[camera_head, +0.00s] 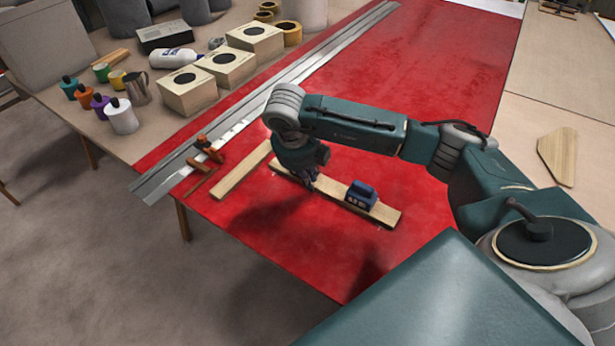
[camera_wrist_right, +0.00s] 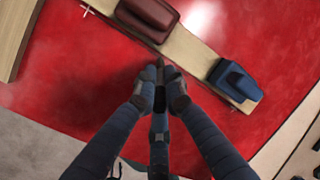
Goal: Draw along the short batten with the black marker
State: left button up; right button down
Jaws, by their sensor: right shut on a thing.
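A pale wooden batten (camera_head: 330,197) lies on the red tabletop, with a blue weight (camera_head: 361,195) on it. The right wrist view also shows this batten (camera_wrist_right: 200,51), the blue weight (camera_wrist_right: 234,81) and a dark red weight (camera_wrist_right: 149,17), which my arm hides in the head view. My right gripper (camera_head: 311,183) is low beside this batten's near edge. In the wrist view my right gripper (camera_wrist_right: 162,95) is shut on the black marker (camera_wrist_right: 160,72), whose dark tip points at the batten's edge; I cannot tell whether it touches the surface. My left gripper is out of view.
Another pale batten (camera_head: 240,171) lies to the left. Orange clamps (camera_head: 207,151) sit by a long metal straightedge (camera_head: 300,69). Wooden boxes (camera_head: 188,91), bottles and cups stand at the back left. A white cross (camera_wrist_right: 87,12) marks the red surface. The red top behind my arm is clear.

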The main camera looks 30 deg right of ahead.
jog(key=shift+s, duration=0.15)
jog(key=shift+s+d, duration=0.3)
jog(key=shift+s, duration=0.3)
jog(key=shift+s, duration=0.15)
jog(key=shift+s+d, duration=0.3)
jog(key=shift+s, duration=0.25)
jog(key=shift+s, duration=0.1)
jog(key=shift+s+d, duration=0.25)
jog(key=shift+s, duration=0.35)
jog(key=shift+s, duration=0.1)
jog(key=shift+s+d, duration=0.3)
jog(key=shift+s, duration=0.25)
